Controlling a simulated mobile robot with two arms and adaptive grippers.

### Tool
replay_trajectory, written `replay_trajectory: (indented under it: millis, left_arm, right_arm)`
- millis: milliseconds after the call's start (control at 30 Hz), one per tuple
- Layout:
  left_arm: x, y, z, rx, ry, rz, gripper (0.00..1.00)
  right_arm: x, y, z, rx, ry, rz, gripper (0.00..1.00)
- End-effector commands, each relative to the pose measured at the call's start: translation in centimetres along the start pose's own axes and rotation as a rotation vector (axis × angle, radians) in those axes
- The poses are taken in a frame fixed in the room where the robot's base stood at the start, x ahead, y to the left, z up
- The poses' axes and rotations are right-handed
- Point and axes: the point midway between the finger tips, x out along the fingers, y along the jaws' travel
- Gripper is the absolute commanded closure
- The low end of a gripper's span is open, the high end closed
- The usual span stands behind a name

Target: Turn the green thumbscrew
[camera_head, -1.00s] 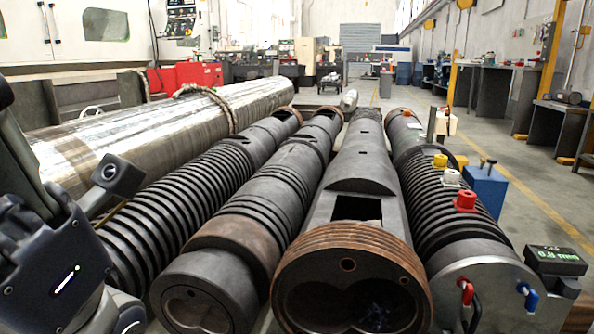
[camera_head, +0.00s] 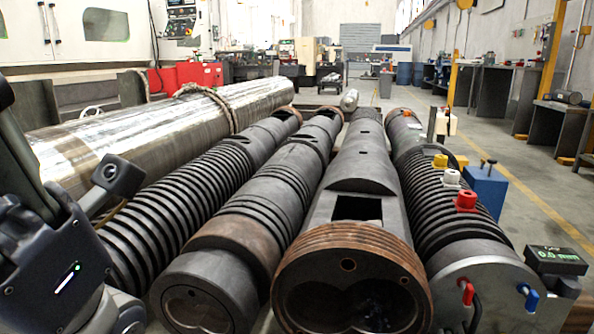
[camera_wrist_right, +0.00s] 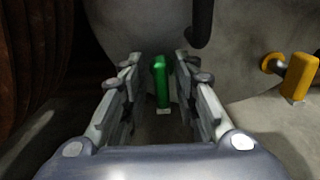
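In the right wrist view the green thumbscrew (camera_wrist_right: 160,82) is an upright green handle near the middle, in front of a grey curved-edged plate (camera_wrist_right: 240,75). My right gripper (camera_wrist_right: 164,85) is open. One row of fingers is left of the green handle and the other right of it, with gaps visible on both sides. Whether the fingertips reach past the handle is hard to tell. The right gripper and the green thumbscrew do not show in the head view. My left arm (camera_head: 60,265) stands at the left edge of the head view; its fingertips are out of sight.
A yellow handle (camera_wrist_right: 299,76) sits right of the green one. In the head view, a red handle (camera_head: 467,292) and blue handle (camera_head: 529,298) are on the right barrel's end plate (camera_head: 490,275). A display (camera_head: 556,258) above reads 0.0 mm. Several dark barrels fill the middle.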

Motion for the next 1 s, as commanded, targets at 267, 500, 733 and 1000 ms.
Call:
replay_trajectory:
  millis: [267, 500, 733, 1000]
  left_arm:
    - [0.0, 0.0, 0.0, 0.000, 0.000, 0.000, 0.69]
    - [0.3, -0.1, 0.1, 0.000, 0.000, 0.000, 0.69]
    - [0.5, -0.1, 0.2, 0.000, 0.000, 0.000, 0.69]
    - [0.6, -0.1, 0.2, 0.000, 0.000, 0.000, 0.69]
  right_arm:
    - [0.0, -0.1, 0.0, -0.002, -0.001, -0.002, 0.69]
    - [-2.0, -0.1, 0.0, -0.002, 0.001, -0.003, 0.69]
    - [-4.4, -0.1, 0.0, -0.003, 0.001, -0.003, 0.69]
    - [-6.7, -0.1, 0.0, -0.003, 0.000, -0.003, 0.69]
